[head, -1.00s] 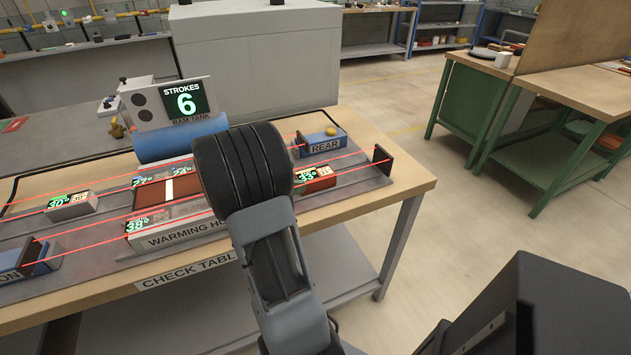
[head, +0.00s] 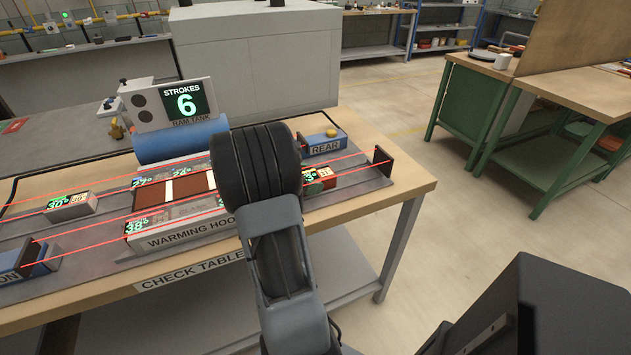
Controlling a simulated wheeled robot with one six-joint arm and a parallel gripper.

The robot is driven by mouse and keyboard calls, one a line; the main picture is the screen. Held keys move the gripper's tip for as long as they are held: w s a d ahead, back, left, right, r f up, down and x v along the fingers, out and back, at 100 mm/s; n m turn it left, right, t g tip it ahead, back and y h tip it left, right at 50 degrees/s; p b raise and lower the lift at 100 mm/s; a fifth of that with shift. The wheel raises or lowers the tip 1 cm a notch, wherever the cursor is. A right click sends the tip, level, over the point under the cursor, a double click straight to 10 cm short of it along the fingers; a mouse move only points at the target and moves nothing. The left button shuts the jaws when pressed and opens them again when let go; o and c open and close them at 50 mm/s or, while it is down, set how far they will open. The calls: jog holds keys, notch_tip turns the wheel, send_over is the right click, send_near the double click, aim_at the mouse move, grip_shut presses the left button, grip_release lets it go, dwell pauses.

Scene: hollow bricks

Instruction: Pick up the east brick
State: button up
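A small red brick (head: 324,178) with a lit green readout lies at the right end of the check table, just right of my wrist. My wrist covers its left part, and a small dark patch overlaps its front side. No label saying east is readable. A grey brick (head: 71,207) with a 30° readout lies at the far left. The warming hood (head: 188,237) stands in the middle, with red-brown panels on top and more readouts. My gripper's fingers are hidden behind my dark wrist, so their hold on anything does not show.
Red beams run across the table between dark posts, one post (head: 382,161) right of the red brick. The blue REAR block (head: 322,142) stands behind it. A blue tank (head: 180,140) with a STROKES 6 display (head: 187,102) stands at the back.

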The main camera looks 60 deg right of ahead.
jog(key=c, duration=1)
jog(key=shift+c, duration=0.3)
jog(key=shift+r, duration=0.2)
